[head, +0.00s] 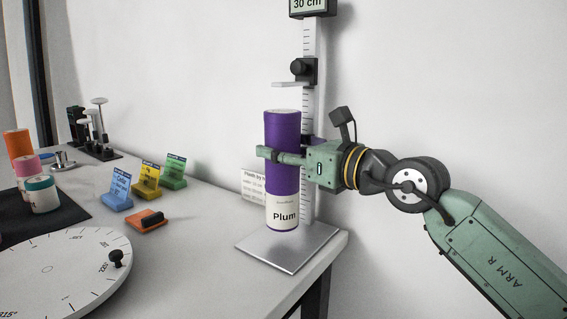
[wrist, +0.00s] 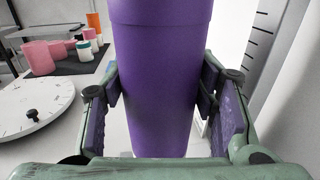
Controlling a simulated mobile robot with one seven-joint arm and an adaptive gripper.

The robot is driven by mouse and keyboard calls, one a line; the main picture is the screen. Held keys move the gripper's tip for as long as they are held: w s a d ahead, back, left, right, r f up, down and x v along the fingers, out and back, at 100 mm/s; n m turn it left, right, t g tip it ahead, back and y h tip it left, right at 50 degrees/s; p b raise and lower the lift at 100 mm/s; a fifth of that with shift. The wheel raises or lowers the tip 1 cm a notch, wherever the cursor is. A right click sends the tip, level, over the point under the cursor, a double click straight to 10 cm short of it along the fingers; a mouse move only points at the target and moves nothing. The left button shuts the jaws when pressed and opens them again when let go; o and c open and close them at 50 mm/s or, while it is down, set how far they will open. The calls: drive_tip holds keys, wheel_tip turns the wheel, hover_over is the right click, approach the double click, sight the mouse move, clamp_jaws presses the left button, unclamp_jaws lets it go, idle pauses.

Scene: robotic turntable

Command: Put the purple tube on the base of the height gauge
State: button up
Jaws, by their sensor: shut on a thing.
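The purple tube (head: 283,129), with a cream label reading "Plum" at its lower end, is upright over the silver base (head: 268,259) of the height gauge (head: 309,90). Its bottom appears to meet the base plate, but I cannot tell for certain whether it touches. My gripper (head: 283,157) is shut around the tube's middle, coming from the right. In the wrist view the purple tube (wrist: 160,80) fills the centre, with the pads of my gripper (wrist: 163,95) on both sides. The gauge's slider arm (head: 288,84) is above the tube's top.
A white turntable dial (head: 58,272) with a black knob is at the front left. Orange, pink and teal-lidded containers (head: 41,193) stand on a dark mat (head: 70,218). Coloured card stands (head: 146,181) and an orange block (head: 145,221) sit mid-table. The table's right edge is close to the base.

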sight(296, 171)
wheel_tip(296, 171, down, 3)
drive_tip(key=shift+f+p, duration=0.2)
drive_tip(key=shift+p, duration=0.1)
drive_tip(key=shift+f+b, duration=0.3)
drive_tip(key=shift+b, duration=0.1)
drive_tip(key=o, duration=1.4)
drive_tip(key=shift+r, duration=0.1)
drive_tip(key=shift+r+p, duration=0.2)
drive_tip(key=shift+p, duration=0.15)
drive_tip(key=b+v, duration=0.2)
drive_tip(key=v, duration=1)
drive_tip(key=shift+s, duration=0.1)
